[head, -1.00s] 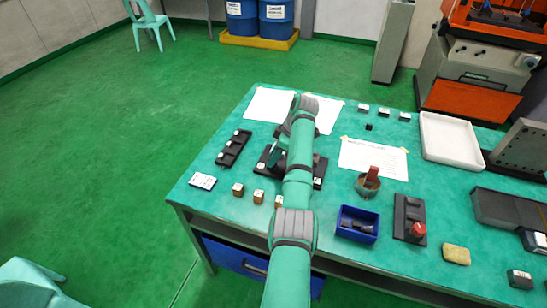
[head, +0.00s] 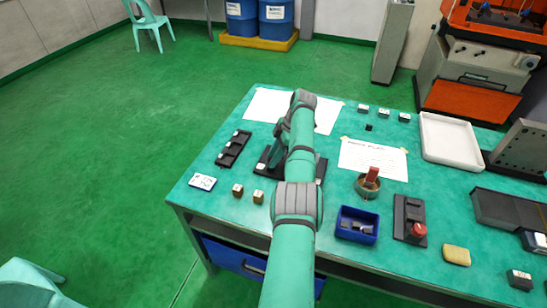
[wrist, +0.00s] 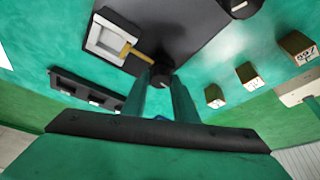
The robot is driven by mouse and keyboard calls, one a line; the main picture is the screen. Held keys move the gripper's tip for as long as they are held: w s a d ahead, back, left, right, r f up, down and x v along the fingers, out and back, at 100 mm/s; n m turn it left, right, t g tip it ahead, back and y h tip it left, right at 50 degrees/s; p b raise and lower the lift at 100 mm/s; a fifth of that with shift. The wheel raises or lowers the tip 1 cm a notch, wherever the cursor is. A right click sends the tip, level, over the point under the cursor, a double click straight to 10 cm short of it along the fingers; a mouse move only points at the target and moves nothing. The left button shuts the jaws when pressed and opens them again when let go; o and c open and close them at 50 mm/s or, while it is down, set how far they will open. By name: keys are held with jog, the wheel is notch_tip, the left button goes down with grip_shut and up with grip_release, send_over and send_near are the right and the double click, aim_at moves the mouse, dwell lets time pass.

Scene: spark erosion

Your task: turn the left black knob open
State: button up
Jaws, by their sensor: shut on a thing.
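A black panel (head: 320,172) lies on the green table, mostly hidden behind my arm in the head view. In the wrist view, the panel (wrist: 195,32) carries the left black knob (wrist: 161,71), a second black knob (wrist: 240,7) and a white square fitting (wrist: 107,41) with a brass-coloured bar beside the left knob. My gripper (wrist: 162,84) is shut on the left black knob, one finger on each side of it. The knob's lower part is hidden by the fingers, and its turn angle is hard to tell. The head view hides the fingertips behind my arm.
A black tray (head: 234,149) with white-topped pieces lies left of the panel. A blue bin (head: 357,225) and a cup (head: 367,184) stand to the right.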

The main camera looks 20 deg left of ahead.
jog(key=o, duration=1.1)
jog(key=shift+c, duration=0.2)
jog(key=shift+w, duration=0.1)
jog(key=v, duration=1)
jog(key=shift+d+r, duration=0.2)
jog(key=shift+r, duration=0.2)
